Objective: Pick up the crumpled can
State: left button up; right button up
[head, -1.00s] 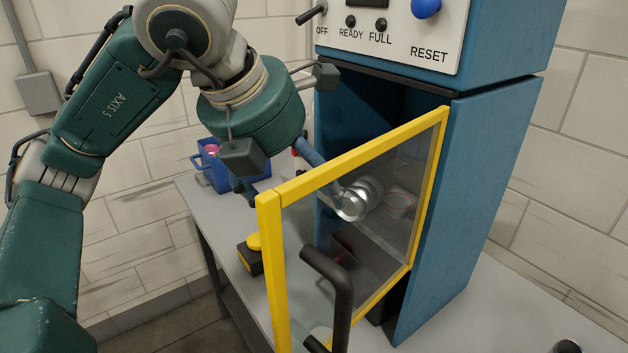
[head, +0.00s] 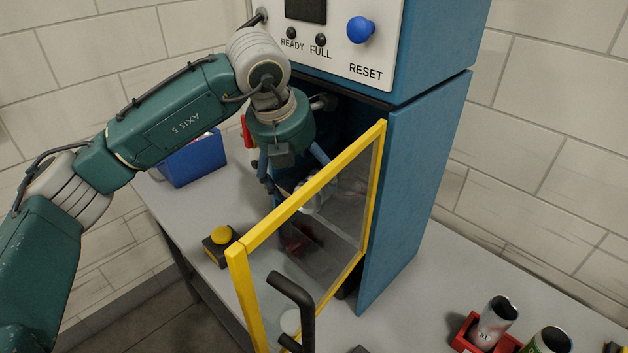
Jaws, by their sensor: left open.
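A shiny silver crumpled can (head: 312,196) shows through the glass of the yellow-framed door (head: 308,188), inside the blue machine's lower opening. My left gripper (head: 293,185) is open and points down into the opening, behind the door. Its fingers are close to the can, one partly seen through the glass. I cannot tell whether they touch the can or are around it. My right gripper is not in view.
The door stands open with a black handle (head: 292,300). A blue bin (head: 195,160) and a yellow button box (head: 219,243) are on the table's left. A red holder (head: 462,338) with a can (head: 497,318) stands at the lower right, beside another can (head: 550,342).

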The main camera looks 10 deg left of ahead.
aim_at(307, 180)
pick_arm(q)
jog(key=p+x, duration=0.2)
jog(key=x, duration=0.2)
jog(key=shift+w+f, duration=0.1)
jog(key=shift+w, duration=0.1)
jog(key=shift+w+d+f, duration=0.15)
jog(key=shift+f, duration=0.25)
jog(key=c, duration=0.9)
jog(key=shift+o, duration=0.2)
jog(key=shift+c, duration=0.4)
